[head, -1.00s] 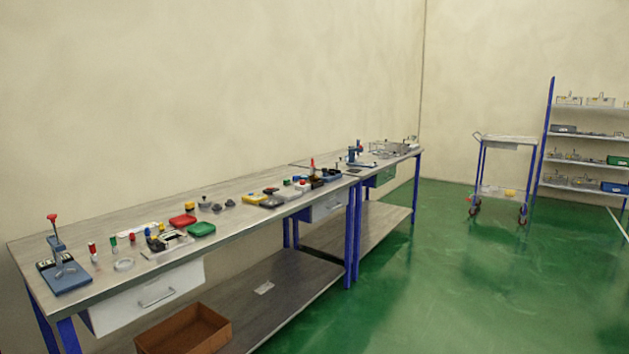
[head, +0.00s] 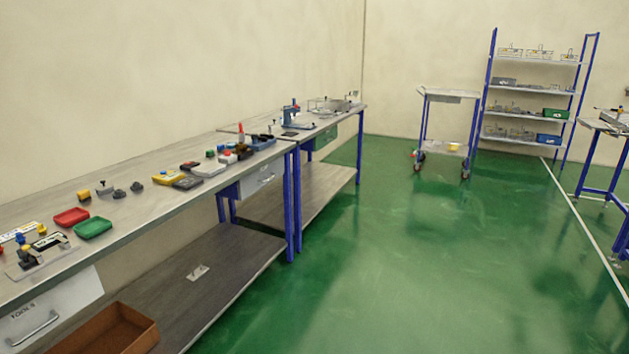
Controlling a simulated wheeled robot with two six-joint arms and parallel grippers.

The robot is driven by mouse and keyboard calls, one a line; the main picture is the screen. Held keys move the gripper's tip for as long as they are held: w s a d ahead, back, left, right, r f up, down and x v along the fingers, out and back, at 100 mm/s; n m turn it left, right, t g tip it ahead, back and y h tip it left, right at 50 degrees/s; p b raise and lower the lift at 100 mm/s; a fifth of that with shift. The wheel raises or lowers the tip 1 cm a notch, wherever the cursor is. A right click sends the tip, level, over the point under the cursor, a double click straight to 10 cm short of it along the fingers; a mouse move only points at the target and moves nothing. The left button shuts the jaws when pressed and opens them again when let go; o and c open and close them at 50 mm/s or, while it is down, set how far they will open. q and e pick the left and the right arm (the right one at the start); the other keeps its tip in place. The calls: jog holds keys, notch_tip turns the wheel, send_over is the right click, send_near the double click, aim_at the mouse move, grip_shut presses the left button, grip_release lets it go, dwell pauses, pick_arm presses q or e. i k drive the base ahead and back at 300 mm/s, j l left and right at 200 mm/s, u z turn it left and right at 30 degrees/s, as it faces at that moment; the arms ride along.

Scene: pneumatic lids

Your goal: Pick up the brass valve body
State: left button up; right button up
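I cannot make out a brass valve body for certain at this distance. Small parts stand on the long workbench (head: 150,208) at the left, among them a yellow-topped block (head: 84,196) and small dark grey parts, one of them at the back (head: 137,187). A red tray (head: 71,217) and a green tray (head: 93,228) lie in front of these. A fixture with a black clamp (head: 30,257) sits at the near left. Neither of my grippers is in view.
A brown open box (head: 118,335) sits on the lower shelf. A second bench (head: 330,122) with a blue press (head: 291,115) stands farther back. A trolley (head: 447,95) and a shelf rack (head: 532,90) stand at the back. A table edge shows at right. The green floor (head: 400,240) is clear.

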aim_at(241, 147)
jog(key=i+z, duration=0.2)
jog(key=i, duration=1.6)
jog(key=i+u, duration=0.2)
jog(key=i, duration=0.25)
jog(key=i+l+u, duration=0.15)
jog(key=i, duration=0.3)
jog(key=i+l+u, duration=0.2)
jog(key=i, duration=0.2)
jog(key=i+l+u, duration=0.2)
jog(key=i, duration=0.25)
